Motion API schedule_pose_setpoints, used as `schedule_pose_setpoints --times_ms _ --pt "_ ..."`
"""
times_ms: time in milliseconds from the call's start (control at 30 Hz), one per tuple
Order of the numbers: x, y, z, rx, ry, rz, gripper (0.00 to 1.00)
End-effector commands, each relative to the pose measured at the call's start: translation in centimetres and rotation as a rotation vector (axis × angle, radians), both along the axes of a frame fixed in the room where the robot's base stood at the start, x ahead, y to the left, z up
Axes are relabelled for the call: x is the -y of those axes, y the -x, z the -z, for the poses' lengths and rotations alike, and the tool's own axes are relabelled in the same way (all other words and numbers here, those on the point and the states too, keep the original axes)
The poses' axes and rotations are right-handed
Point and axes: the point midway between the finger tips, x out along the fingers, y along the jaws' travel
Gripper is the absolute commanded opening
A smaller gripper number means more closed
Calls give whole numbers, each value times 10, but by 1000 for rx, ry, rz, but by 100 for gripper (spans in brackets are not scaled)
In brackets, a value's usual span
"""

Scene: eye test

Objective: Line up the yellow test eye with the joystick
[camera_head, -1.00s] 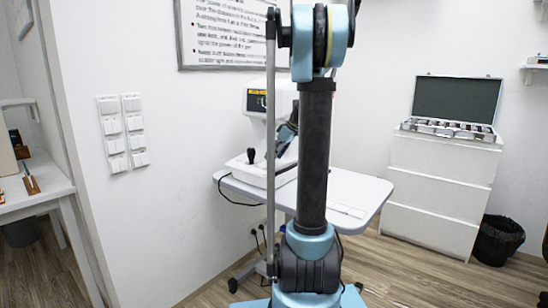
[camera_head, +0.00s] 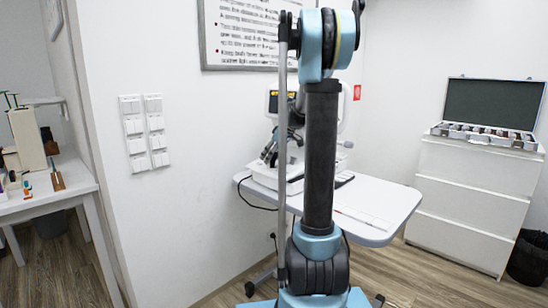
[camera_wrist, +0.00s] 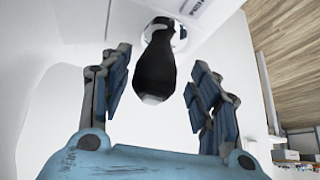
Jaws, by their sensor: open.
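The black joystick (camera_wrist: 156,62) stands between the two fingers of my gripper (camera_wrist: 155,85) in the wrist view. The fingers are open, with a gap on each side of the stick. In the head view my gripper (camera_head: 268,154) is low at the front of the white eye-test machine (camera_head: 266,175), where it covers the joystick. The machine's small dark screen (camera_head: 273,103) shows a yellow-orange area, partly behind my arm. It is too small to make out a yellow test eye or its alignment.
The machine stands on a white table (camera_head: 375,205) with a keyboard-like strip on it. A white drawer unit (camera_head: 465,200) with an open case (camera_head: 487,135) is at right, beside a black bin (camera_head: 528,258). A white desk (camera_head: 50,195) with small items is at left.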

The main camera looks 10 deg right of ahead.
Motion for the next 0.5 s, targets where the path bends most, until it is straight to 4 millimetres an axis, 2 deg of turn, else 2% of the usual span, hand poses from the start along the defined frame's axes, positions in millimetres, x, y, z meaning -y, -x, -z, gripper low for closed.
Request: schedule_pose_setpoints --times_ms 333,367,500 --pt "13 -1 3 0 0 17 56" --pt "13 -1 3 0 0 18 52" --pt "15 -1 3 0 0 19 20"
